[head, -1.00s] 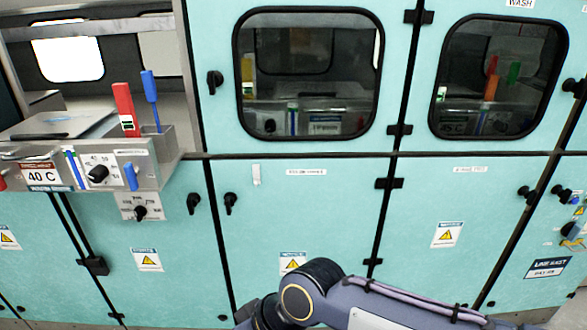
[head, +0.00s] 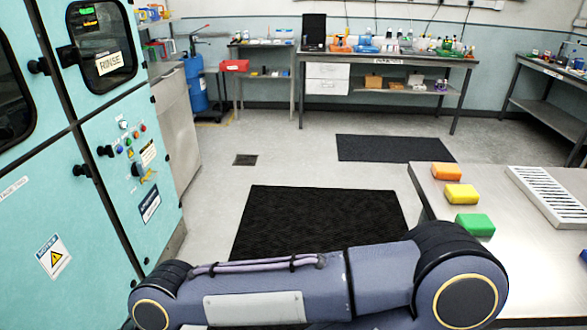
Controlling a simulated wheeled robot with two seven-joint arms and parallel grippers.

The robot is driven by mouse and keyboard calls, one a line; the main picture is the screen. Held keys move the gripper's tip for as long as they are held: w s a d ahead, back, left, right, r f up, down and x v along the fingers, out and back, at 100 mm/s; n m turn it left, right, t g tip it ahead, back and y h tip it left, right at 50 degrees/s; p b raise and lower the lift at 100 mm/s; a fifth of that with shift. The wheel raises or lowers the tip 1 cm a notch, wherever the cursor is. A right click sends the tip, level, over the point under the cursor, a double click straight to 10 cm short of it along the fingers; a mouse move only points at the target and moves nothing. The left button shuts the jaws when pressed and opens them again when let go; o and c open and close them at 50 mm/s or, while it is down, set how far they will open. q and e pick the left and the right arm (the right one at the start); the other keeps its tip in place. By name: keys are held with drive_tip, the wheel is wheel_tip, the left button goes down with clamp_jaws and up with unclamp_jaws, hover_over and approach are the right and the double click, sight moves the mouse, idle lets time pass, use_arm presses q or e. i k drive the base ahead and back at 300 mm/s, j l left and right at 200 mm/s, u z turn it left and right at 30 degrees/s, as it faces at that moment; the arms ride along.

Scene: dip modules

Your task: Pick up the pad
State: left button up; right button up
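Three small block-shaped pads lie in a row along the left edge of a steel table (head: 535,260) at the right. The orange pad (head: 446,171) is farthest, the yellow pad (head: 461,193) is in the middle and the green pad (head: 475,224) is nearest. Which one the task means cannot be told from the picture. One of my arms crosses the bottom of the view, in front of the table's near corner. Neither gripper shows in the view, and nothing is seen touching the pads.
A slotted metal tray (head: 550,197) lies right of the pads. Teal machine cabinets (head: 60,200) stand at the left. Black mats (head: 310,222) lie on the open floor. A bench with bottles (head: 388,58) and a blue cylinder (head: 196,82) stand at the back.

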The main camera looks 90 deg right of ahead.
sight(456, 193)
drive_tip(key=z, duration=4.05)
drive_tip(key=u, duration=4.8)
drive_tip(key=z, duration=4.8)
